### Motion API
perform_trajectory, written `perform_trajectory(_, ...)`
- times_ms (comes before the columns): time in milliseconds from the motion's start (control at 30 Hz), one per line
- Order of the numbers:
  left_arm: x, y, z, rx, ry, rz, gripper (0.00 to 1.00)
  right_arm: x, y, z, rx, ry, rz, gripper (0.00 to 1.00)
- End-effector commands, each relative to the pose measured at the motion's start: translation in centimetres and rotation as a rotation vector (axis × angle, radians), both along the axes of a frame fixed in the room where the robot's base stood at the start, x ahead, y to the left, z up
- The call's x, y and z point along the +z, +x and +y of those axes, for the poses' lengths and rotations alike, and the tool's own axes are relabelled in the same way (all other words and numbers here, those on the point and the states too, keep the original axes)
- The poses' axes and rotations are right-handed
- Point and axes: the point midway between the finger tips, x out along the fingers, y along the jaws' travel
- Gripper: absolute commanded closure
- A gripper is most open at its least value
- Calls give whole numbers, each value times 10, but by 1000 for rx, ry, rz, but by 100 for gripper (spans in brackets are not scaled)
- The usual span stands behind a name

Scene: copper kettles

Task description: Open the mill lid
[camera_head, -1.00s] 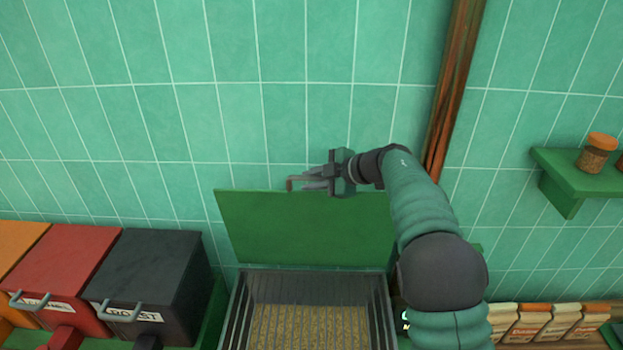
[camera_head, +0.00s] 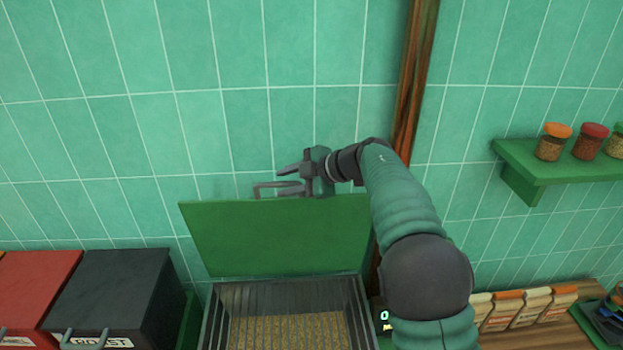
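The green mill lid (camera_head: 275,238) stands raised, close to upright, behind the mill's open hopper. The hopper (camera_head: 222,318) has dark ribbed walls and grain-like brown contents. A grey handle (camera_head: 262,190) shows at the lid's top edge. My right gripper (camera_head: 284,182) is at that top edge, just right of and above the handle. Its fingers are spread apart and point left; the handle appears clear of them, though its right end is partly hidden. My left gripper is not in view.
A red box (camera_head: 35,290) and a black box (camera_head: 120,295) stand left of the mill. A green shelf (camera_head: 560,165) with spice jars (camera_head: 553,141) is on the right wall. Green tiled wall rises close behind the lid.

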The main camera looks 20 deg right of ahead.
Motion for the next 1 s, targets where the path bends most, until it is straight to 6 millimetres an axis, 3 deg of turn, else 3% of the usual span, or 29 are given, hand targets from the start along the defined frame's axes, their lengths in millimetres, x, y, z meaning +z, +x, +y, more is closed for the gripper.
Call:
perform_trajectory(100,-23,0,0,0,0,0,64,13,-22,-21,-4,0,-6,64)
perform_trajectory(400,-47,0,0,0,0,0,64,57,-72,-66,-2,-1,-1,64)
perform_trajectory(600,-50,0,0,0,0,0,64,69,-84,-76,-1,0,3,64)
perform_trajectory(1000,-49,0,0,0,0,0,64,71,-85,-76,0,1,3,64)
